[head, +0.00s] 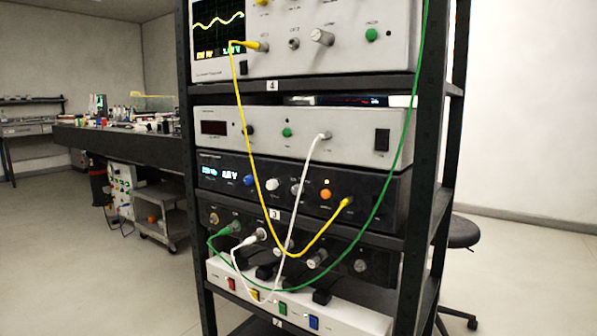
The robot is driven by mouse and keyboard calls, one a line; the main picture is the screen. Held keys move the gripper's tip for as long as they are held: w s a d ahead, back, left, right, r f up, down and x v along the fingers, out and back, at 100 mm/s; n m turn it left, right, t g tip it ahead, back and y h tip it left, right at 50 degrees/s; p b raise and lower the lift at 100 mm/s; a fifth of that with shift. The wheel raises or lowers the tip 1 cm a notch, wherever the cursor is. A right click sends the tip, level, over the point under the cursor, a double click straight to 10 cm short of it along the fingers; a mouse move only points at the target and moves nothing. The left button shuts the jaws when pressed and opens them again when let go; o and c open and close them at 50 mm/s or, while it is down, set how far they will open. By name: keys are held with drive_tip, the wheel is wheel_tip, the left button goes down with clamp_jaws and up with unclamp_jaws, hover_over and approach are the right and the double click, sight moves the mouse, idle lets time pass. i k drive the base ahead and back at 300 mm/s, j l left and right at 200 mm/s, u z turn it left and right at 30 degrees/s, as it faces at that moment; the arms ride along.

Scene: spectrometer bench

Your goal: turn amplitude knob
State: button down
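A black rack holds stacked instruments. A dark unit (222,185) with a lit blue-white display (228,172) sits on the middle shelf. My gripper is not in view.
Yellow (247,140), white (303,188) and green (405,140) cables hang across the instrument fronts. A white power strip (375,322) with dark plugs lies low. A stool (463,232) stands right, a bench (120,140) behind left. Floor left of the rack is clear.

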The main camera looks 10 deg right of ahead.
sight(272, 184)
drive_tip(key=i+j, duration=0.15)
drive_tip(key=i+j+z, duration=0.15)
drive_tip(key=j, duration=0.25)
drive_tip(key=i+j+z, duration=0.2)
drive_tip(key=j, duration=0.8)
drive_tip(key=k, duration=0.1)
